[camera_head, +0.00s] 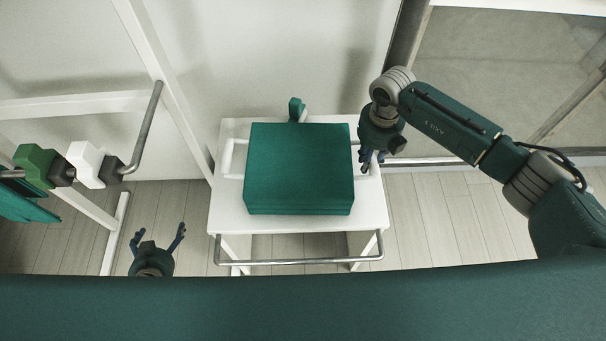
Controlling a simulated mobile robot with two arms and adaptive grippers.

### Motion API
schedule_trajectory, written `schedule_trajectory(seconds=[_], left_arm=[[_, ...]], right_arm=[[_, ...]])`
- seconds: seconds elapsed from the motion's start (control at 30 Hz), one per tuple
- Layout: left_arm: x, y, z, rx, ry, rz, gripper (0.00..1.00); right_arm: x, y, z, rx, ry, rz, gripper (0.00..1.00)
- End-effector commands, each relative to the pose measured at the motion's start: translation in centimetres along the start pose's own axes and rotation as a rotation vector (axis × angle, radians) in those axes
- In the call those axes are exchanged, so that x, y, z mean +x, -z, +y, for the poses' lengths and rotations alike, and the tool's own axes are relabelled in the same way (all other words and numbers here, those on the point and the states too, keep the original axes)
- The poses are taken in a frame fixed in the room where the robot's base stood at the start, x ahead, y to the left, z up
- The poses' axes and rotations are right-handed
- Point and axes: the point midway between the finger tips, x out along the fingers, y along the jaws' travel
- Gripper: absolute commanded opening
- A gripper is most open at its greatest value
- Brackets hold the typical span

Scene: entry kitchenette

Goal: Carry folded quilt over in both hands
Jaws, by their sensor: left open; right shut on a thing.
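The folded quilt (299,168) is a thick, square dark green block lying flat on a small white table (228,210). A white loop handle (228,158) sticks out at its left side. A similar handle shows partly at its right side, where my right gripper (372,161) is shut on it; the fingers hide much of the grip. My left gripper (159,236) is open and empty, low at the left in front of the table, apart from the quilt, with its fingers pointing away from me.
A grey rail (300,262) runs along the table's front. A white frame with a grey bar (148,125) and green and white blocks (88,163) stands at the left. A small green object (296,109) is behind the quilt. Wooden floor (440,220) lies on both sides.

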Motion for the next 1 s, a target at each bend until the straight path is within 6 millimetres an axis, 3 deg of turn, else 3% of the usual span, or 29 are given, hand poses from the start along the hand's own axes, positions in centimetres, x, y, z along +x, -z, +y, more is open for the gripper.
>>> schedule_trajectory(seconds=[0.13, 0.17, 0.3, 0.67, 0.87, 1.0], left_arm=[[0.0, 0.0, 0.0, 0.0, 0.0, 0.0, 0.89], [0.0, 0.0, 0.0, 0.0, 0.0, 0.0, 0.89], [0.0, 0.0, 0.0, 0.0, 0.0, 0.0, 0.89], [-0.2, 0.2, -0.1, -0.001, 0.0, 0.0, 0.89], [-1.2, 1.1, -0.9, -0.001, 0.0, 0.0, 0.89], [-2.5, 2.3, -1.8, -0.001, 0.0, 0.0, 0.89]], right_arm=[[-0.1, 0.0, 0.1, -0.007, 0.0, 0.0, 0.0], [-0.1, 0.0, 0.1, -0.007, 0.0, 0.0, 0.27], [-0.1, 0.0, 0.1, -0.005, 0.0, 0.0, 0.51], [-0.3, 0.0, 0.0, -0.001, 0.0, 0.0, 0.51], [-2.2, 0.0, 0.0, -0.001, 0.0, 0.0, 0.51], [-4.6, 0.0, 0.0, -0.001, -0.001, -0.001, 0.51]])
